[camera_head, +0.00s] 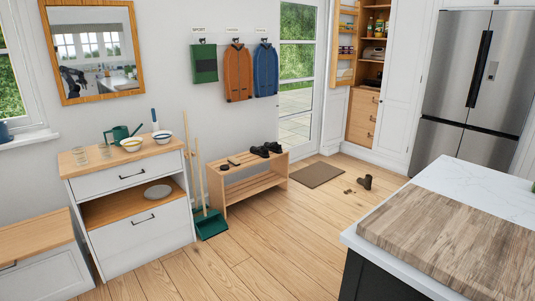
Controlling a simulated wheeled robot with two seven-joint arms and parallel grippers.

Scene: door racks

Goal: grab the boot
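Neither of my grippers shows in the head view.
A doormat (317,175) lies before the glass door. Small brown bits (349,191) lie near the boot. An island with a white top (484,189) and wooden board (450,240) fills the lower right. A white cabinet (135,180) and green dustpan (210,224) are left. Floor between is clear.

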